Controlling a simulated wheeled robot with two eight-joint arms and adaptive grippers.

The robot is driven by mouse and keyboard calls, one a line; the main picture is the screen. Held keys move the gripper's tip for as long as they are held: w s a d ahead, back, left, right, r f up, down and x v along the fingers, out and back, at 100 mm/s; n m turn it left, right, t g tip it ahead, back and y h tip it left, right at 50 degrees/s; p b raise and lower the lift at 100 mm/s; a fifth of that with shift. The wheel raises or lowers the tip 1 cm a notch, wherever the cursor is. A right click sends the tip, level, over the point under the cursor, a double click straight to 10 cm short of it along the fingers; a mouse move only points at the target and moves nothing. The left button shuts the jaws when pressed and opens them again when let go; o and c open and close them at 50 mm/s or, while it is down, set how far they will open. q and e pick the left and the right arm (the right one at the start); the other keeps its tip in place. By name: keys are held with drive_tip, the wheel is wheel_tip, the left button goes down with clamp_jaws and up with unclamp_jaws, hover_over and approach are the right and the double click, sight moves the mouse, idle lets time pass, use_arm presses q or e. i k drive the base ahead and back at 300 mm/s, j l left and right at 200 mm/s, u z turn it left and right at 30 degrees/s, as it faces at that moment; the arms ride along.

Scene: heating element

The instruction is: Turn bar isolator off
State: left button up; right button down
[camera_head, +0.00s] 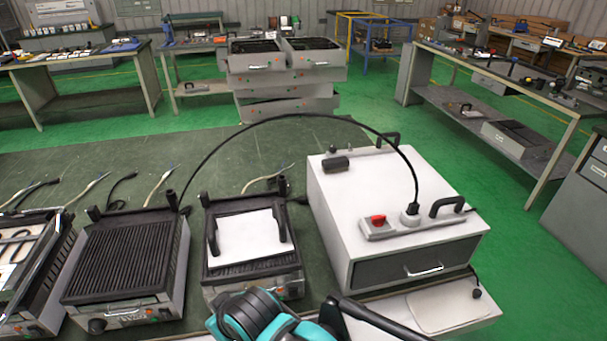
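The bar isolator is a pale grey power strip (420,222) lying on top of the white cabinet (340,190). Its red switch (378,219) is at the strip's left end. Whether the switch is on or off is too small to tell. A black plug (411,209) stands in the strip's socket, and its black cable arches up and left to the grills. A teal and black part of my own arm shows at the bottom centre, well below and in front of the strip. I can make out no gripper fingers on either side.
Contact grills (125,260) stand left of the cabinet; one (255,262) holds a white plate (248,238). Cabinet top left of the strip is mostly clear.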

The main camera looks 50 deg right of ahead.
sight(378, 221)
drive_tip(key=z, duration=2.65)
